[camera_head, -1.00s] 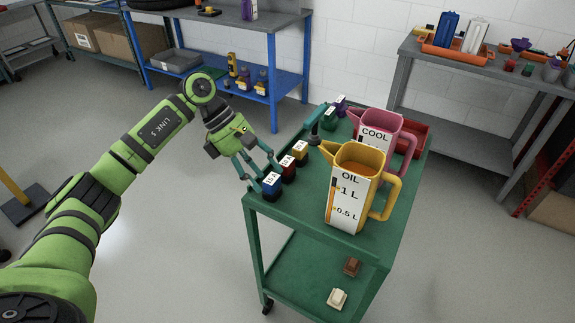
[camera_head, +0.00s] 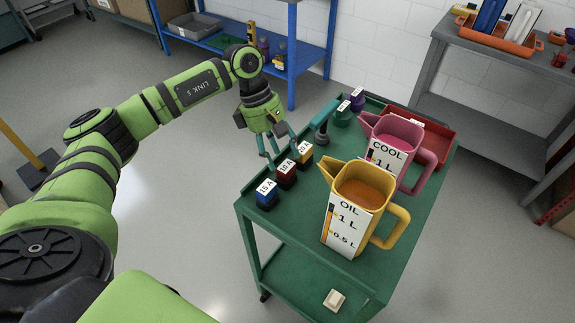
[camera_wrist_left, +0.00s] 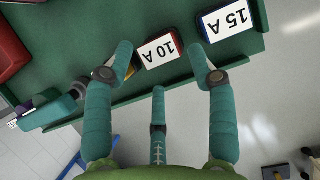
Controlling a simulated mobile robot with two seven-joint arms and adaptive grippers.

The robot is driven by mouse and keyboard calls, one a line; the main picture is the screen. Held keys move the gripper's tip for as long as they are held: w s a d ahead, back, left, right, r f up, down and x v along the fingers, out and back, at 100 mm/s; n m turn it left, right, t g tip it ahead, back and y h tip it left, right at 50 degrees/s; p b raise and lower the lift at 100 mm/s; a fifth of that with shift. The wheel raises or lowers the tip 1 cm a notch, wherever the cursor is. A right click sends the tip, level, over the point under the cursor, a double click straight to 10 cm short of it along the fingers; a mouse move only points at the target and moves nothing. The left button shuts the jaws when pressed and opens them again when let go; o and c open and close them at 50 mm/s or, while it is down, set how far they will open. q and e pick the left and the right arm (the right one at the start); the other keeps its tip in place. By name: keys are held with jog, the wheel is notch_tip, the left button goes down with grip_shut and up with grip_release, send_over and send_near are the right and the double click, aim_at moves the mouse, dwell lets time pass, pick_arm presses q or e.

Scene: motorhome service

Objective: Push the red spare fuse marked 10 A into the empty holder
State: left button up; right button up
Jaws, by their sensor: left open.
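The red fuse marked 10 A (camera_head: 286,177) stands on the green cart between the blue 15 A fuse (camera_head: 266,196) and the yellow fuse (camera_head: 303,160), near the cart's left edge. My left gripper (camera_head: 273,158) is open and empty, just behind the red fuse. In the left wrist view the red fuse's white label (camera_wrist_left: 161,51) shows between two spread fingers of the gripper (camera_wrist_left: 160,66), with the blue fuse (camera_wrist_left: 226,20) to the right. I cannot tell whether the fingers touch it. I cannot make out an empty holder. My right gripper is not in view.
A yellow oil jug (camera_head: 355,210) and a pink coolant jug (camera_head: 398,150) stand right of the fuses. A teal-handled tool (camera_head: 324,122), small green and purple pieces and a red tray (camera_head: 432,138) are farther back. A pale block (camera_head: 334,300) lies on the lower shelf.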

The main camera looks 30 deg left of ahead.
aim_at(286, 166)
pick_arm(q)
jog(key=p+x, duration=0.1)
jog(key=x, duration=0.2)
jog(key=shift+w+f, duration=0.1)
jog(key=shift+f, duration=0.15)
jog(key=shift+d+f, duration=0.1)
jog(key=shift+f, duration=0.1)
jog(key=c, duration=0.8)
jog(key=shift+c, duration=0.3)
jog(key=shift+r, duration=0.2)
notch_tip(286, 166, up, 8)
jog(key=b, duration=0.2)
jog(key=shift+r+b, duration=0.25)
jog(key=shift+b, duration=0.05)
jog(key=shift+c, duration=1.1)
jog(key=shift+r, duration=0.6)
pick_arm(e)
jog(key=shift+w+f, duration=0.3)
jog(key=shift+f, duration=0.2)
